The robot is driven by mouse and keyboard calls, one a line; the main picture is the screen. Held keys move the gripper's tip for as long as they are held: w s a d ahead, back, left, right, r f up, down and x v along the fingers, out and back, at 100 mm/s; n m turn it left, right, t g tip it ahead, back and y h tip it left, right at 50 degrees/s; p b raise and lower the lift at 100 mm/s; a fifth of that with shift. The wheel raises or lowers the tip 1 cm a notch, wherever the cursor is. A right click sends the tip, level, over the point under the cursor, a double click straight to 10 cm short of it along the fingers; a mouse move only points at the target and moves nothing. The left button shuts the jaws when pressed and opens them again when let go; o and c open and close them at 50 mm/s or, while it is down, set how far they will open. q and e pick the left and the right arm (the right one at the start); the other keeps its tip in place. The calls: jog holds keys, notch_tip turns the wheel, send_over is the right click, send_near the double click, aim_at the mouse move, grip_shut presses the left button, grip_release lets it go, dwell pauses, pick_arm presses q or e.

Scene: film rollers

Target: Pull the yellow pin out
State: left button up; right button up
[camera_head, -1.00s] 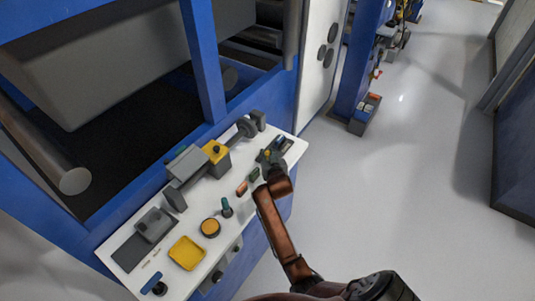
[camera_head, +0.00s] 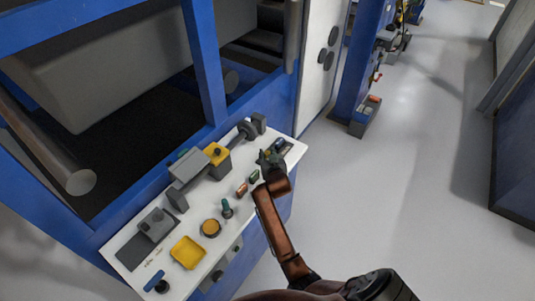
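My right gripper (camera_head: 270,158) is over the right end of the white bench top, seen from behind and small. It is beside a small dark block (camera_head: 289,147). A small yellow spot, possibly the yellow pin, lies at the gripper's fingertips but is mostly hidden by them. I cannot tell whether the fingers are open or shut, or whether they touch it. A yellow block with a dark knob (camera_head: 217,153) stands further left on the grey roller assembly, apart from the gripper. My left gripper is not in view.
The white bench top (camera_head: 195,219) carries a yellow tray (camera_head: 187,252), a round orange-topped part (camera_head: 211,228), a teal-handled tool (camera_head: 227,209), a grey box (camera_head: 157,224) and a blue-handled part (camera_head: 155,282). A blue machine frame (camera_head: 207,65) stands behind. The floor at right is clear.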

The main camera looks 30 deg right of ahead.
jog(key=shift+o, duration=1.4)
jog(key=shift+v, duration=3.75)
jog(key=shift+a, duration=0.1)
